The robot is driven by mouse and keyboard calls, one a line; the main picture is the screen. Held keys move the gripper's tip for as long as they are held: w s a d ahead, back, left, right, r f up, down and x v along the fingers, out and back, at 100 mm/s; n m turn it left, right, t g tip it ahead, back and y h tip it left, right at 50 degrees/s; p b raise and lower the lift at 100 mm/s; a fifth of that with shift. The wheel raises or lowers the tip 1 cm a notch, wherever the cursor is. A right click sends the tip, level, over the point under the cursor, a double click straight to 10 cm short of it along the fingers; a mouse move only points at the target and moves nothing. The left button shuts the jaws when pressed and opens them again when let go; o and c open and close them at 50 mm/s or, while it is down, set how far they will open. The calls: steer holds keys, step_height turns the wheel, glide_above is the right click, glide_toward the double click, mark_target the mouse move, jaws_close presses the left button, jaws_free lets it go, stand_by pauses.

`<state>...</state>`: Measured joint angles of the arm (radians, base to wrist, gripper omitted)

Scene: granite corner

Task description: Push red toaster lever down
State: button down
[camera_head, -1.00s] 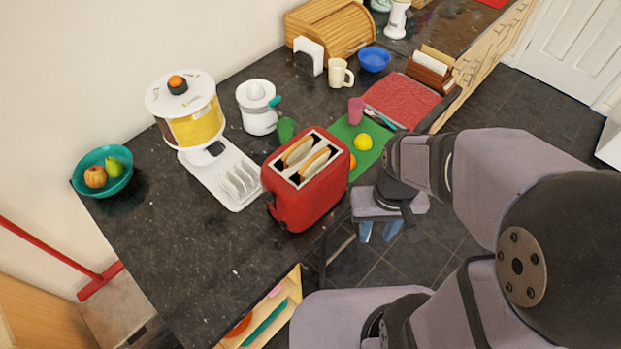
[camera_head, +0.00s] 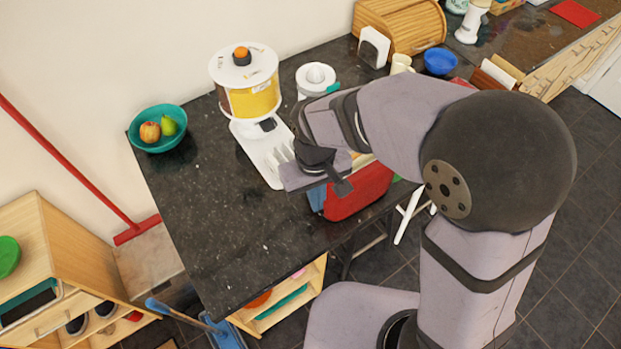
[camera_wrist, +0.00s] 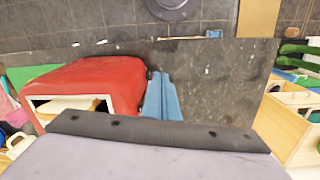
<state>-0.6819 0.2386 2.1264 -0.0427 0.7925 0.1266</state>
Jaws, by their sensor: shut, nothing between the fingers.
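The red toaster (camera_head: 358,194) stands on the dark counter near its front edge, partly covered by my arm in the head view. In the wrist view its red body (camera_wrist: 98,80) is at the left, with bread showing in its top. My gripper (camera_head: 317,200) is over the counter at the toaster's left end, its blue fingers pointing down. In the wrist view the shut, empty fingers (camera_wrist: 162,100) are right beside the toaster's end face; I cannot tell whether they touch it. The lever is hidden in both views.
A teal fruit bowl (camera_head: 158,145) is at the far left. The counter (camera_head: 220,225) left of the gripper is clear. A wooden bread box (camera_head: 405,25) stands at the back.

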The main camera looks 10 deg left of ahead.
steer(key=w+a+r+m, duration=0.3)
steer(key=w+r+m, duration=0.2)
steer(key=m, duration=1.1)
steer(key=shift+w+a+r+t, duration=0.3)
steer(key=shift+w+r+t, duration=0.1)
steer(key=shift+r, duration=0.8)
steer(key=f+b, duration=0.6)
steer(key=f, duration=0.1)
steer(key=shift+w+d, duration=0.25)
steer(key=shift+d, duration=0.05)
